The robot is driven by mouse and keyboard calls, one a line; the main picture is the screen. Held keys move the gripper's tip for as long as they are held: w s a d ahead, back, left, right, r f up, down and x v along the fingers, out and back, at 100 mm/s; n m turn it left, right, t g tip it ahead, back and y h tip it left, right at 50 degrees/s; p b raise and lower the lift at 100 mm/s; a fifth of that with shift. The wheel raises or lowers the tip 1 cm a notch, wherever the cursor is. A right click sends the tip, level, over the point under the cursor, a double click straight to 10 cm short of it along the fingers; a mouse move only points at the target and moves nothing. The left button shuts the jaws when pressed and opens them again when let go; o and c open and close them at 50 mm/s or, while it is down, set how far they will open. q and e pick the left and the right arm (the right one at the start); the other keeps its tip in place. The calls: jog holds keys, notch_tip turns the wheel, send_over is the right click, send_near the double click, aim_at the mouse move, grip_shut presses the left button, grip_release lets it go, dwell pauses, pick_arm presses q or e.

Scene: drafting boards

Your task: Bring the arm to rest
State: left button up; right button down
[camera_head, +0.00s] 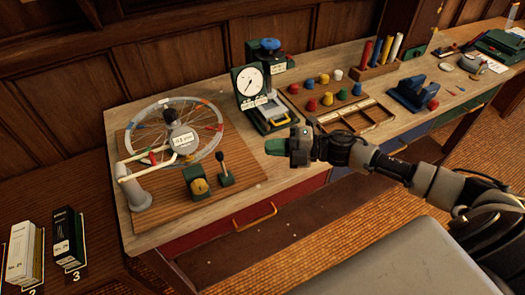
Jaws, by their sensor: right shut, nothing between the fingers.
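My right gripper (277,147) shows at the middle of the head view, with its arm coming in from the right. Its fingers are shut and hold nothing. It hangs above the front edge of the long wooden desk (260,190), in front of the gauge device (252,84) and the wooden tray (371,121). It looks apart from both. My left gripper is not in view.
A board (139,145) with a spoked wheel stands at the desk's left. Coloured cups sit on a peg board (312,84) behind my gripper. A blue holder (408,93) stands to the right. Numbered boxes (67,237) are at lower left.

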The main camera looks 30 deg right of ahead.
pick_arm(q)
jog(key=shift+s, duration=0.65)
